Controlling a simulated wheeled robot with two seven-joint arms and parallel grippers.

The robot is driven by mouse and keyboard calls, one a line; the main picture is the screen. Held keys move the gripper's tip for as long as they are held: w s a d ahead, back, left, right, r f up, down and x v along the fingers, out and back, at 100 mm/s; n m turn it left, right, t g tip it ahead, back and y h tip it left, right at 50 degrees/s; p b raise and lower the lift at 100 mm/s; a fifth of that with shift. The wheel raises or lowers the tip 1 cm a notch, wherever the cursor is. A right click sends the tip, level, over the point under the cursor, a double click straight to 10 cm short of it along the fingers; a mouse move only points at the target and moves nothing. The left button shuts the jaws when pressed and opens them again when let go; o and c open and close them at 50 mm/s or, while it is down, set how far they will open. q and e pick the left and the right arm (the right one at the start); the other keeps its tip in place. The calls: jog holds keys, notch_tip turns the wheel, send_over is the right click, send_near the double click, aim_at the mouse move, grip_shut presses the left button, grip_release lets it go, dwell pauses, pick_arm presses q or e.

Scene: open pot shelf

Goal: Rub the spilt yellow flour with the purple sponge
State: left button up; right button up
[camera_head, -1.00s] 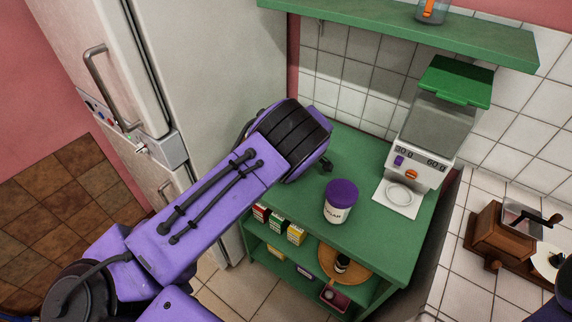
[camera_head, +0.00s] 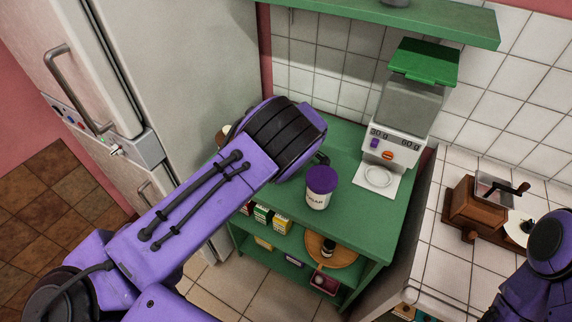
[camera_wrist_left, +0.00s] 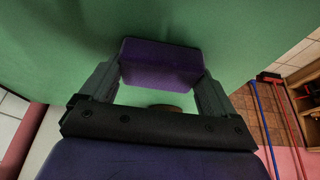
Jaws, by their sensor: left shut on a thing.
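The purple sponge (camera_wrist_left: 160,64) is between the two fingers of my left gripper (camera_wrist_left: 158,80) in the left wrist view, and the gripper is shut on it. The sponge is close to the green top (camera_wrist_left: 60,45); I cannot tell whether it touches it. In the head view my left arm reaches over the back left of the green shelf unit's top (camera_head: 345,235), and its wrist hides the sponge and most of the gripper. No yellow flour shows in either view. My right arm shows at the lower right of the head view, without its gripper.
A white jar with a purple lid (camera_head: 320,188) stands just right of my left wrist. A dispenser with a green lid (camera_head: 405,105) stands behind it. A small pale and brown thing (camera_head: 223,133) shows left of the wrist. The fridge (camera_head: 190,80) is close on the left.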

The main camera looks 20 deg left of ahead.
pick_arm(q)
jog(key=shift+w+a+b, duration=0.2)
jog(key=shift+a, duration=1.7)
jog(key=shift+w+a+b, duration=0.15)
jog(key=shift+a+b, duration=0.05)
jog(key=shift+a, duration=1.65)
jog(key=shift+w+a+f+b, duration=0.1)
jog(key=shift+a+b, duration=0.35)
jog(key=shift+a, duration=1.35)
notch_tip(320, 180, up, 6)
jog(key=p, duration=0.4)
jog(key=shift+p, duration=0.3)
notch_tip(320, 180, up, 3)
jog(key=shift+r+p, duration=0.1)
jog(key=shift+p, duration=1.1)
